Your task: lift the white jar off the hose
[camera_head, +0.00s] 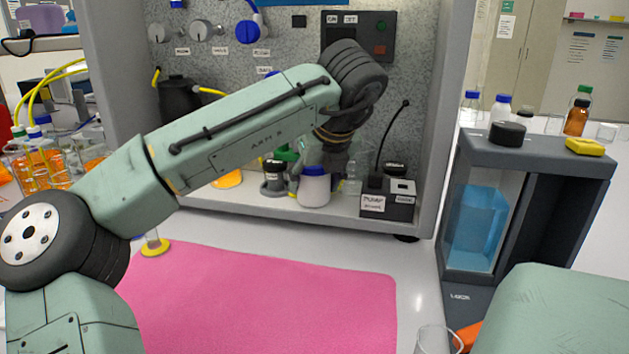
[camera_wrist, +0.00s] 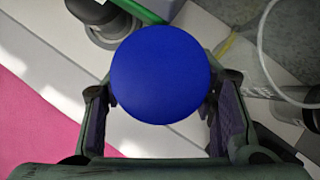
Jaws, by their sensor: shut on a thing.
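The white jar (camera_head: 313,188) with a blue lid is inside the open cabinet, near its front edge, and looks upright. Its round blue lid (camera_wrist: 160,68) fills the middle of the wrist view and hides the jar's body. My gripper (camera_wrist: 162,92) has one finger on each side of the jar and is shut on it. In the head view my arm comes over from the left and its end hangs above the jar. A pale, clear hose (camera_wrist: 263,50) curves at the right of the wrist view. I cannot tell whether the jar touches it.
A grey pump box (camera_head: 388,200) stands right of the jar, and a dark-lidded container (camera_head: 273,178) stands left. A green item (camera_wrist: 150,8) is close by in the wrist view. A pink mat (camera_head: 270,300) lies clear in front. A water tank (camera_head: 482,215) stands right.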

